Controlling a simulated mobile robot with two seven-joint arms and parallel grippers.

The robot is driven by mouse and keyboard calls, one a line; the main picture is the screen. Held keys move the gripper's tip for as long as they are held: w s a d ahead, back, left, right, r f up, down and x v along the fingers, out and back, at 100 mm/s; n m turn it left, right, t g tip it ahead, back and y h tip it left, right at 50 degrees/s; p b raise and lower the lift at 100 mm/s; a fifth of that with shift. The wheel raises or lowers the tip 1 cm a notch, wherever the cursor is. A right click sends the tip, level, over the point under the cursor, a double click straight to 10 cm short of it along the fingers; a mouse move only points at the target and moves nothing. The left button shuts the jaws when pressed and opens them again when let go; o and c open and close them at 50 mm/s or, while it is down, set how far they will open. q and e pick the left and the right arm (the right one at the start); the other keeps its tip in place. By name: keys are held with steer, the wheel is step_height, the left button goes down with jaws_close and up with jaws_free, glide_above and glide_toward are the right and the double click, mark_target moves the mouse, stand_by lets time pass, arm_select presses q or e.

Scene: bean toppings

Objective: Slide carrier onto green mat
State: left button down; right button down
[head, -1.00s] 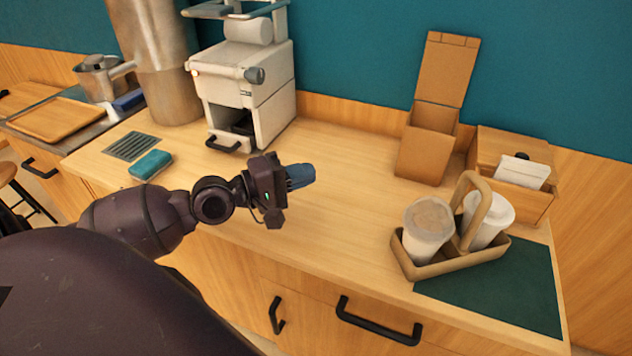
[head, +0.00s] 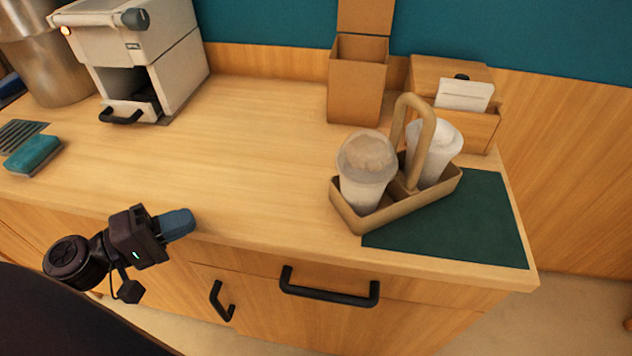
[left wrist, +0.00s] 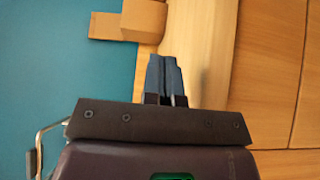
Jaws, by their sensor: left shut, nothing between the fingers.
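The tan carrier (head: 378,221) stands upright on the counter with an arched handle and two lidded cups, a front one (head: 366,180) and a back one (head: 436,152). The green mat (head: 460,228) lies at the counter's right end. The carrier overlaps the mat's left part, and its left end is on bare wood. My left gripper (head: 186,222) is shut and empty at the counter's front edge, left of the carrier and apart from it. Its closed blue fingers (left wrist: 166,75) show in the left wrist view. My right gripper is not in view.
An open cardboard box (head: 357,88) and a wooden holder with a white card (head: 470,108) stand behind the carrier. A white machine (head: 140,62) and a teal sponge (head: 33,154) are at the left. The counter between my gripper and the carrier is clear.

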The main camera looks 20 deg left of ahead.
arm_select(q)
steer(key=x, duration=0.5)
steer(key=shift+w+d+r, duration=0.1)
steer(key=shift+w+d, duration=0.15)
steer(key=shift+w, duration=0.05)
steer(key=p+x, duration=0.1)
steer(key=x, duration=0.3)
steer(key=p+x, duration=0.1)
steer(key=x, duration=0.8)
steer(key=shift+r+p, duration=0.25)
steer(key=shift+p, duration=0.15)
steer(key=d, duration=0.1)
steer(key=w+d+p, duration=0.1)
steer(key=d, duration=0.1)
steer(key=shift+w, duration=0.15)
steer(key=shift+w+d+f+p, duration=0.1)
steer(key=shift+d+f+p, duration=0.2)
steer(key=shift+d, duration=0.45)
